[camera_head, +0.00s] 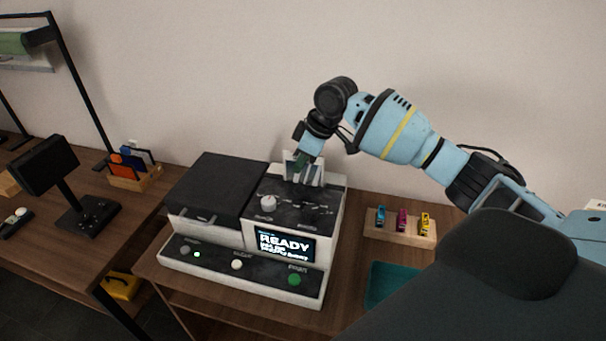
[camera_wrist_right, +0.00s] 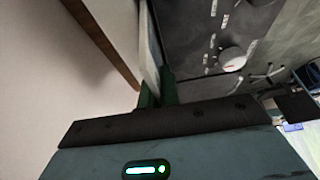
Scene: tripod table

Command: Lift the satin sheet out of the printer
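The printer (camera_head: 211,255) stands on a wooden table, with a dark lid at left and a lit READY display. A pale upright sheet, which I take for the satin sheet (camera_head: 291,159), stands at the rear of the printer's right part. My right gripper (camera_head: 304,160) reaches down to it from above. In the right wrist view, the green fingertips (camera_wrist_right: 157,92) are close together on either side of a thin white sheet (camera_wrist_right: 151,48), seen nearly edge-on; they appear shut on it. The sheet's lower end is hidden. My left gripper is in neither view.
At left, another table holds a dark stand (camera_head: 83,214) and a wooden organizer (camera_head: 134,177). The wall is close behind.

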